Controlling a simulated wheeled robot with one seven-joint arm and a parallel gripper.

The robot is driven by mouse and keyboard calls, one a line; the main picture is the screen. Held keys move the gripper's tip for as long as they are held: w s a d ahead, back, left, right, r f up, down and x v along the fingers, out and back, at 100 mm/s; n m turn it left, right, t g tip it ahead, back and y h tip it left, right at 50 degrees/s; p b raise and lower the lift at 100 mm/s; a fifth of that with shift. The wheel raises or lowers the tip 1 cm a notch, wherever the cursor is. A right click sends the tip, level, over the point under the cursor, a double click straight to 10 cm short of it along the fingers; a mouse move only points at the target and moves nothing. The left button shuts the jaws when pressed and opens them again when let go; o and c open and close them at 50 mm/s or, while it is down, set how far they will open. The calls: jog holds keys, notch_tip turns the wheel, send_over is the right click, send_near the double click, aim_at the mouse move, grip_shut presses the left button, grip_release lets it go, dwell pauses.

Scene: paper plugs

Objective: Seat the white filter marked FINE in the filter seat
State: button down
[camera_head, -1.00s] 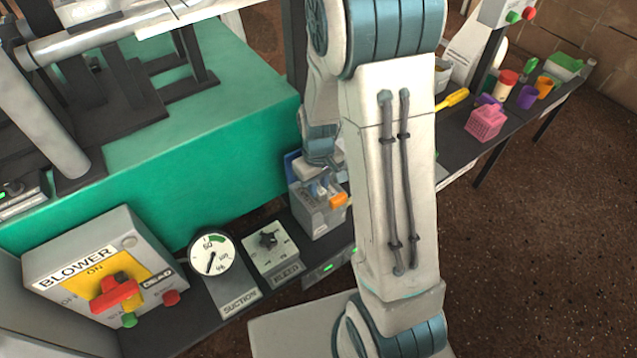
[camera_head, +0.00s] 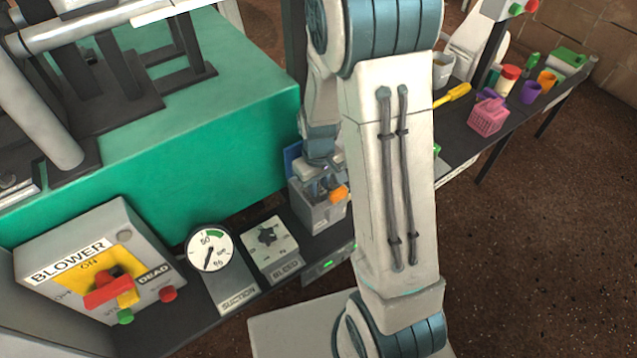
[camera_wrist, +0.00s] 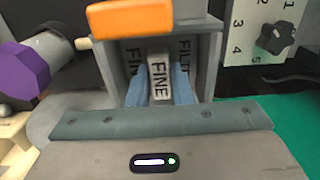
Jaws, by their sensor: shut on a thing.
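The white filter marked FINE (camera_wrist: 160,75) stands in the wrist view between the two blue fingertips of my gripper (camera_wrist: 160,88). My gripper is shut on it. The filter is inside or at the mouth of a grey open-fronted box (camera_wrist: 208,72), with grey walls on both sides. I cannot tell how deep it sits. Dark lettering on grey shows on either side of it, partly hidden by the fingers. An orange block (camera_wrist: 150,18) is at the box's top. In the head view my gripper (camera_head: 322,186) is low at the grey box (camera_head: 318,214), mostly hidden.
A bleed knob panel (camera_head: 270,248), a suction gauge (camera_head: 209,250) and a blower switch box (camera_head: 95,262) stand left of the grey box. A green machine body (camera_head: 170,160) rises behind. A purple part (camera_wrist: 25,72) is at the wrist view's left. A pink basket (camera_head: 488,117) stands farther right.

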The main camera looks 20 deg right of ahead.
jog(key=c, duration=1.2)
grip_release()
notch_tip(320, 180, up, 14)
jog(key=p, duration=0.4)
jog(key=shift+p, duration=0.35)
jog(key=shift+f, duration=0.15)
jog(key=s+r+m+t+p, duration=0.1)
jog(key=s+r+p, duration=0.3)
jog(key=r+p, duration=0.3)
jog(key=s+r+m+t+p, duration=0.1)
jog(key=s+r+p, duration=0.4)
jog(key=r, duration=1)
jog(key=s+r+m+p, duration=0.1)
jog(key=s+r+p, duration=0.3)
jog(key=r+p, duration=0.6)
jog(key=shift+s+r+m+t, duration=0.3)
jog(key=shift+r+m+t, duration=0.1)
jog(key=shift+r, duration=0.1)
